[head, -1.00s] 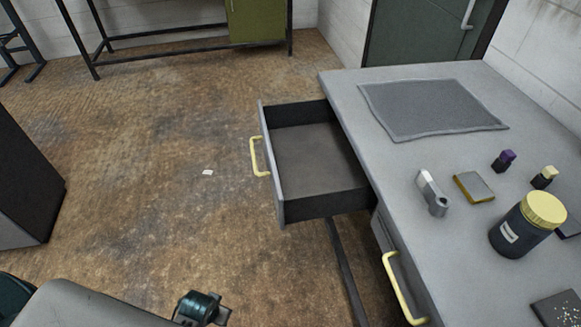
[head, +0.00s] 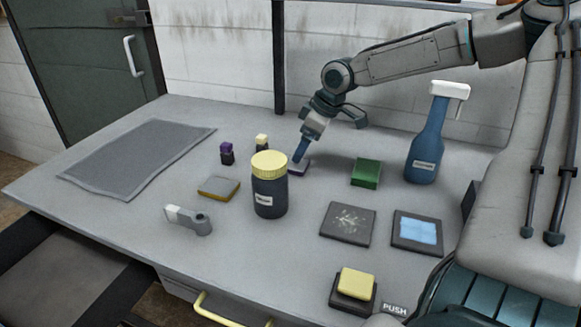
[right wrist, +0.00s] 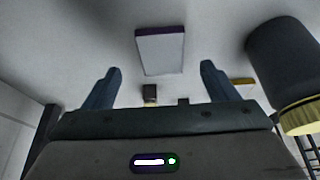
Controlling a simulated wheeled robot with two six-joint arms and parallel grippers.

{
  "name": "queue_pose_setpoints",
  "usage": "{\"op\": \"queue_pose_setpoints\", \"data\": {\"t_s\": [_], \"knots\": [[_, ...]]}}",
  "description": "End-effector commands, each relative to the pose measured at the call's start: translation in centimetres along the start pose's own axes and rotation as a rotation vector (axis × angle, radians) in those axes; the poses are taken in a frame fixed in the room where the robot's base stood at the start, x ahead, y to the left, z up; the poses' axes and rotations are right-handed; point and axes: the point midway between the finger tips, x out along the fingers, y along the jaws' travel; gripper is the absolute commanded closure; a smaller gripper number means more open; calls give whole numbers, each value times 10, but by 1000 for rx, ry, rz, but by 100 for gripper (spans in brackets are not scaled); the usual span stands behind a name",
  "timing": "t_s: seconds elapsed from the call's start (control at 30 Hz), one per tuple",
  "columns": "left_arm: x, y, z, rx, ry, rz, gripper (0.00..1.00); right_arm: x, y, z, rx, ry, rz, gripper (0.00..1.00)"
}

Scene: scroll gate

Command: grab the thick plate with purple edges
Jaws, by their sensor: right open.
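The thick plate with purple edges (head: 299,168) lies on the desk, just behind the dark jar and partly hidden by it and my gripper. In the right wrist view the plate (right wrist: 161,52) shows a pale grey face and a purple edge at the top. My right gripper (head: 301,153) points down over the plate in the head view. In the wrist view the right gripper (right wrist: 160,68) is open, its blue fingers on either side of the plate with gaps, nothing between them held. I cannot tell if the fingertips touch the desk. My left gripper is not in view.
The dark jar (head: 270,196) with a yellow lid stands close by the plate. A yellow-edged plate (head: 219,188), small purple-topped bottle (head: 227,154), cream-topped bottle (head: 262,143), green block (head: 366,172) and blue spray bottle (head: 426,145) stand around. A grey mat (head: 140,158) lies left.

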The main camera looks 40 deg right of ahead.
Motion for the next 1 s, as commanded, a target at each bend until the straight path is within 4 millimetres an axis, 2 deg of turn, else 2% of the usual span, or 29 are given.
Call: {"op": "queue_pose_setpoints", "data": {"t_s": [0.2,0.57,0.9,1.0], "knots": [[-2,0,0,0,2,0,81,11,0,-1,-1,-2,0,20],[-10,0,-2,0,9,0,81,51,-2,-4,0,-3,0,20],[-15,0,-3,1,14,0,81,56,-2,-5,0,1,1,20],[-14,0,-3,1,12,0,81,56,-2,-5,0,1,1,40]]}}
